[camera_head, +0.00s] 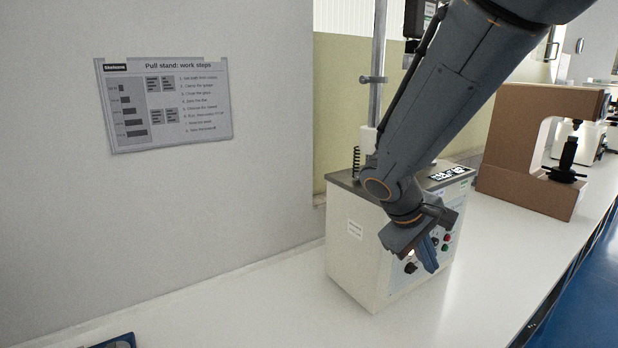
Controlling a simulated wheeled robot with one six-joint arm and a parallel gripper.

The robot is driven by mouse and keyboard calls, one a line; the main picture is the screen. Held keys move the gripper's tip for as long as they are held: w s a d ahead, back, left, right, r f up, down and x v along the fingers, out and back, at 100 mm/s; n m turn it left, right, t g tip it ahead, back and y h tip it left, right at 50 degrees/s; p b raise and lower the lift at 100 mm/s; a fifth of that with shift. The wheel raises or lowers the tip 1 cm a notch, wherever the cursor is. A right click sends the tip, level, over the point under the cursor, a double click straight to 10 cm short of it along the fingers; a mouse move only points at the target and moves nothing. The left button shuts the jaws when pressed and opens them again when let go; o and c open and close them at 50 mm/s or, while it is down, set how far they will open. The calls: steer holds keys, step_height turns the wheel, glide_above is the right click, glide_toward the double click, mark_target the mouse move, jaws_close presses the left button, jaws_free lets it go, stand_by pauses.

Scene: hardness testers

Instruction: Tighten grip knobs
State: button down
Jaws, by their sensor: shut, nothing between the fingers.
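The pull stand is a cream box (355,255) with a dark top plate on the white bench. A metal column (378,70) rises from it, with a clamp collar (373,79) and a black spring beside it. My arm crosses in front of the stand, hiding much of its upper part. My gripper (429,262) points down in front of the control panel and is shut and empty. A black knob (411,268) on the panel shows just left of the fingers. I cannot make out any grip knobs; whether the gripper touches the panel is unclear.
A brown hardness tester (522,150) with a dark spindle stands on the bench (255,300) to the right. A work-steps sheet (168,100) hangs on the wall. A blue object (123,341) lies at the bottom left.

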steer(key=w+a+r+n+t+h, duration=0.2)
steer(key=w+a+r+t+h, duration=0.3)
steer(key=w+r, duration=0.7)
steer(key=w+a+r+n+t+h, duration=0.15)
steer(key=w+r+t, duration=0.45)
steer(key=w+r, duration=0.65)
steer(key=shift+n, duration=0.35)
steer(key=shift+w+d+r+b, duration=0.15)
steer(key=shift+w+d+r, duration=0.2)
steer(key=shift+d, duration=0.5)
steer(key=shift+w+d+r+b, duration=0.2)
steer(key=shift+d+r, duration=0.25)
steer(key=shift+d, duration=0.45)
steer(key=shift+w+d+r+b, duration=0.15)
steer(key=shift+w+d+r, duration=0.2)
steer(key=shift+d, duration=0.5)
steer(key=shift+s+r+b, duration=0.1)
steer(key=shift+r+b, duration=0.6)
steer(key=shift+b, duration=1.65)
steer(key=shift+r+b, duration=0.65)
steer(key=shift+b, duration=1.15)
steer(key=shift+s+d+r+b, duration=0.1)
steer(key=shift+s+d+b, duration=0.1)
steer(key=shift+b, duration=0.4)
